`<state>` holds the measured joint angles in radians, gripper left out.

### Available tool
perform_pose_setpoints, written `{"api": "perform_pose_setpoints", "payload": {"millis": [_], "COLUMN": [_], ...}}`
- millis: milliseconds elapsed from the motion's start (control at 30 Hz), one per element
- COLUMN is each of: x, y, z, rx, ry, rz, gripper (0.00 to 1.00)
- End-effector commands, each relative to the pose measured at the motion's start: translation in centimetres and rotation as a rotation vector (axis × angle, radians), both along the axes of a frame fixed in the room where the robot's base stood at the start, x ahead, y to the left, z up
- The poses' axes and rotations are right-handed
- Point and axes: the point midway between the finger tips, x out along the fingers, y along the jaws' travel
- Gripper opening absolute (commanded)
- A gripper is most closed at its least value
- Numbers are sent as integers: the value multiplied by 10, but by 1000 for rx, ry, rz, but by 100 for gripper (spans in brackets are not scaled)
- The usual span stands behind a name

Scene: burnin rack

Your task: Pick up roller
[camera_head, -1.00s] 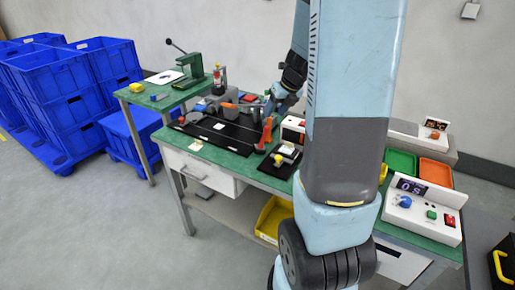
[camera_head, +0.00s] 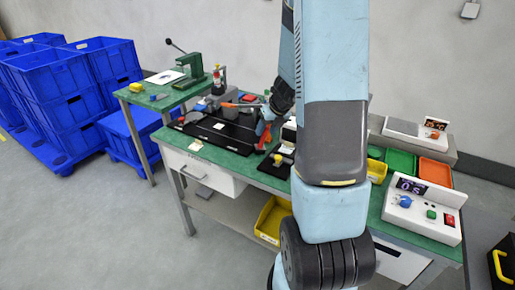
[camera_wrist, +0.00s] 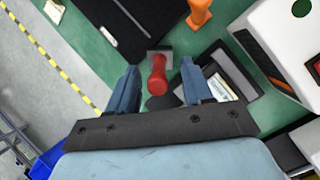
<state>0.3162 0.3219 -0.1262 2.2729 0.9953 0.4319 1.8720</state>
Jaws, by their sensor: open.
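A roller (camera_wrist: 157,76) with a red handle and a grey head lies on the green bench top in the wrist view. My gripper (camera_wrist: 160,68) is open. Its two blue fingers show on either side of the red handle, with gaps on both sides, and nothing is held. I cannot tell how far above the roller the fingers are. In the head view my arm hides part of the bench, and the roller is too small there to tell apart from the orange-red tool.
An orange object (camera_wrist: 199,12) stands beyond the roller. A black and silver device (camera_wrist: 228,82) and a white box (camera_wrist: 285,40) are close on the right. A black mat (camera_wrist: 118,22) lies to the upper left. Blue crates (camera_head: 65,85) stand left of the bench.

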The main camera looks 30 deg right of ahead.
Motion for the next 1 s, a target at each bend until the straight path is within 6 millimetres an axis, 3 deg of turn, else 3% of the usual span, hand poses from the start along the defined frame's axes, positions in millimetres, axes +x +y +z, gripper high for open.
{"api": "perform_pose_setpoints", "payload": {"millis": [100, 300, 667, 1000], "x": [0, 7, 9, 9], "y": [5, 9, 10, 10], "z": [-19, -36, -40, -40], "rx": [3, 1, 0, 0], "ry": [5, 2, 1, 1], "rz": [-3, 0, -1, -1], "gripper": [50, 50, 49, 17]}}
